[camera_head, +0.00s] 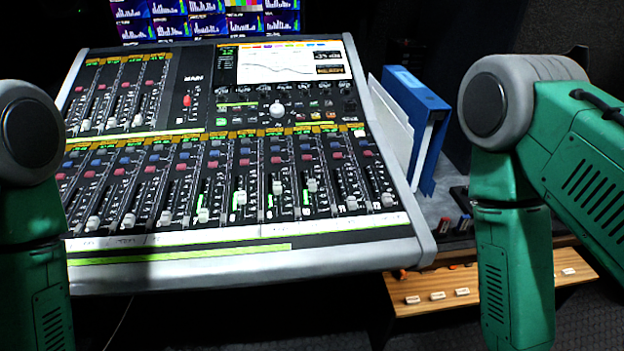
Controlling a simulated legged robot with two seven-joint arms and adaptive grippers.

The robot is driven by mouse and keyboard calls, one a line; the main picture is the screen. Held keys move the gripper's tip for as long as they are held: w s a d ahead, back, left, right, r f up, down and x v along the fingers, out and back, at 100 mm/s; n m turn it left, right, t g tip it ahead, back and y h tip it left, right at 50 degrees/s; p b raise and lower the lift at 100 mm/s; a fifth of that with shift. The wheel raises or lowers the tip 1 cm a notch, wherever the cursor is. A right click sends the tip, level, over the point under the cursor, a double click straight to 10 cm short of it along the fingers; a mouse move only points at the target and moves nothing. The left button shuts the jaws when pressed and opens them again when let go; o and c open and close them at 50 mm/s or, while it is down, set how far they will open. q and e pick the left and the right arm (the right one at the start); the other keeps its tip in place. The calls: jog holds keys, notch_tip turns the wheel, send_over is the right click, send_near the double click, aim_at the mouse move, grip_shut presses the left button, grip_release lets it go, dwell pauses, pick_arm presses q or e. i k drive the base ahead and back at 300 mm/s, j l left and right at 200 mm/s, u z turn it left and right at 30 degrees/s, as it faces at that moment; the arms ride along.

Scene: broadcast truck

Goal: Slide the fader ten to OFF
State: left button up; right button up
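The mixing console (250,268) fills the left and middle of the view, its panel tilted towards me. A long lower row of faders runs along its front. Several lower caps sit low, such as the one at the left (93,222). Two caps right of the middle, one (277,187) and its neighbour (312,185), sit higher. The rightmost lower cap (387,199) sits fairly low. My green arms show at both sides, but both grippers are outside the picture.
A red-capped fader (187,100) stands in the main section, beside the console screen (278,64). A blue binder (417,115) stands right of the console. A wooden shelf (440,308) with small labelled parts is at lower right. Monitors (205,18) are behind.

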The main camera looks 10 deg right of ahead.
aim_at(312, 183)
jog(key=l+u, duration=0.35)
jog(key=k+l+u, duration=0.1)
jog(key=u, duration=0.25)
jog(key=k+l+u, duration=0.15)
jog(key=u, duration=0.2)
